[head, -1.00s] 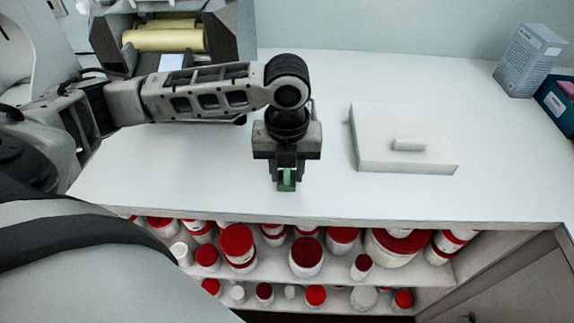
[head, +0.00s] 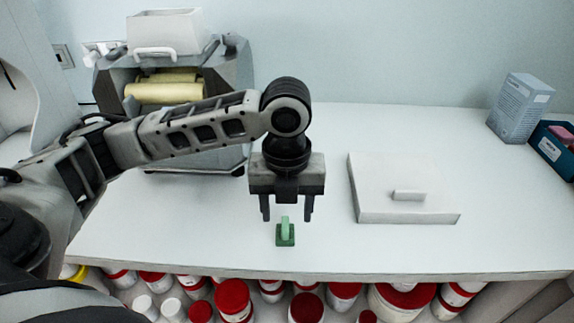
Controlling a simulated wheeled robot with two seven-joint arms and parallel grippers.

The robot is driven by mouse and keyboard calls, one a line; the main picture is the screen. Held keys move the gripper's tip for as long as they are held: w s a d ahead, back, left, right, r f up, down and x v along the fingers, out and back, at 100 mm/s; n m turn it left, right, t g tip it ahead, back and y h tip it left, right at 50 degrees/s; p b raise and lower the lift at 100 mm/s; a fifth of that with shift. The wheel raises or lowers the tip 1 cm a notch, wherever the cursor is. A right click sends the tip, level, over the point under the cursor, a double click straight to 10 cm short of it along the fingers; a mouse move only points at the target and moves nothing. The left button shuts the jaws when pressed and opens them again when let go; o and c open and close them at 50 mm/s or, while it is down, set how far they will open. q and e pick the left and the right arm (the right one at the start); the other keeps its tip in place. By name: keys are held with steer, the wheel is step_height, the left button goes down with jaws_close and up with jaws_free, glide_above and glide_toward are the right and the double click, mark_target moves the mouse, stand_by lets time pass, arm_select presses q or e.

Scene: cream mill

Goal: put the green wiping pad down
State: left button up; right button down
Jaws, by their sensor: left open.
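The green wiping pad (head: 285,236) rests on the white counter near its front edge, with its upright green grip on top. My left gripper (head: 286,216) is above and just behind the pad in the picture. Its two dark fingers are spread apart, with nothing held between them. The pad's grip shows just below the gap between the fingertips and looks free of them. My right gripper is not in view.
A white lidded box (head: 404,205) with a small handle lies right of the gripper. A mill with yellow rollers (head: 165,92) stands at the back left. A carton (head: 519,108) and a blue bin (head: 551,140) stand at the right. Red-lidded jars (head: 233,298) fill the shelf below.

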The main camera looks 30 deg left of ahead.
mark_target(287, 225)
arm_select(q)
step_height(287, 225, up, 11)
steer(key=p, duration=0.1)
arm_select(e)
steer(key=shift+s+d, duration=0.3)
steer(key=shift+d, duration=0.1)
arm_select(q)
steer(key=shift+s, duration=0.1)
